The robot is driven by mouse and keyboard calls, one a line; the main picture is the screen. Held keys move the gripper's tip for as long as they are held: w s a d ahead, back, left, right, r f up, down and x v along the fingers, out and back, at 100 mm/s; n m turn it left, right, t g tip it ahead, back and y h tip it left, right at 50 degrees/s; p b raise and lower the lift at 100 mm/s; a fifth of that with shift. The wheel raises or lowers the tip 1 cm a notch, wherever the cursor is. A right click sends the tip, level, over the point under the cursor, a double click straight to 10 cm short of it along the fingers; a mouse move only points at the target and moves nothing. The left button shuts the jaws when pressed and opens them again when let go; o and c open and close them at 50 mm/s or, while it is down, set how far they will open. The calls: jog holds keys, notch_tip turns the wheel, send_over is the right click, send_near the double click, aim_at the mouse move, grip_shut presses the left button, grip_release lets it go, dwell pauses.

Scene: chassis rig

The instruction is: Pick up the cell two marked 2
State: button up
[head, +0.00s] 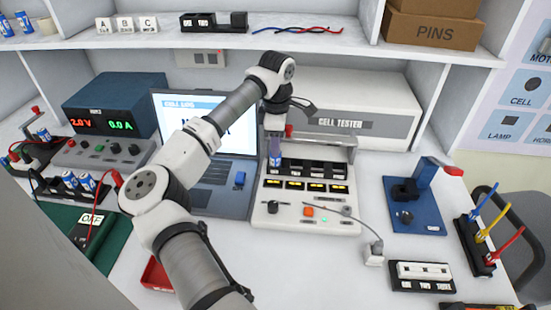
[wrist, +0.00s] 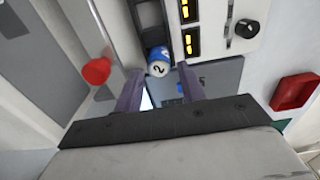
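The cell marked 2 (wrist: 158,62) shows in the wrist view, a blue cylinder with a white end bearing a black 2. It sits at the end of the dark slot row of the cell tester (head: 262,218). My gripper (wrist: 160,73) is open, with one purple finger on each side of the cell's near end and visible gaps beside it. In the head view my gripper (head: 275,150) points down over the left end of the tester's slots. There the fingers cover most of that slot, and I cannot make out the 2.
A red knob (wrist: 97,71) on a lever stands close left of my gripper in the wrist view. A laptop (head: 215,200) lies left of the tester, and a blue fixture (head: 415,210) stands right. More blue cells (head: 88,183) sit in a holder at far left.

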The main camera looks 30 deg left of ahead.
aim_at(275, 160)
notch_tip(275, 160, down, 4)
jog(key=shift+a+p, duration=0.15)
jog(key=shift+p, duration=0.35)
grip_shut()
